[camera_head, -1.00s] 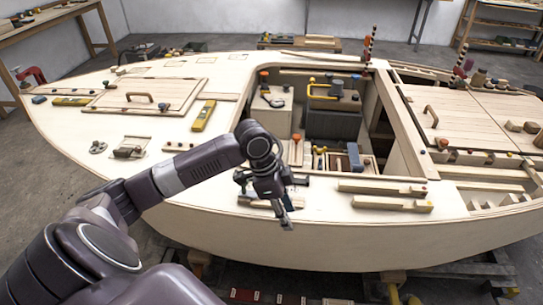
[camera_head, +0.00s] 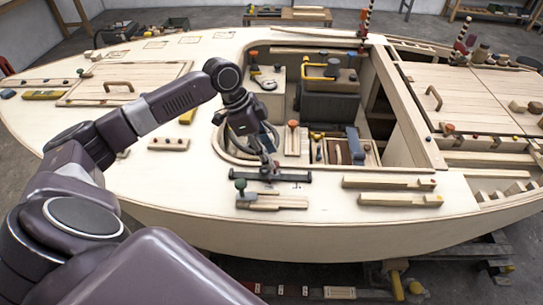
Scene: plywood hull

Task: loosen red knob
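An orange-red knob (camera_head: 293,124) stands on a pale block inside the open cockpit of the plywood hull. A small red knob (camera_head: 448,128) sits on the right-hand deck edge. I cannot tell which is the task's knob. My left gripper (camera_head: 265,157) hangs over the front cockpit edge, left of and nearer than the orange-red knob, and apart from it. Its fingers are small and dark, so I cannot tell whether it is open. My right gripper is out of view.
Wooden strips (camera_head: 390,183) lie on the front deck to the right. A yellow-handled tool (camera_head: 322,70) and a blue block (camera_head: 355,145) are in the cockpit. A hatch with a handle (camera_head: 118,86) is on the left deck. The cockpit walls stand close around the knob.

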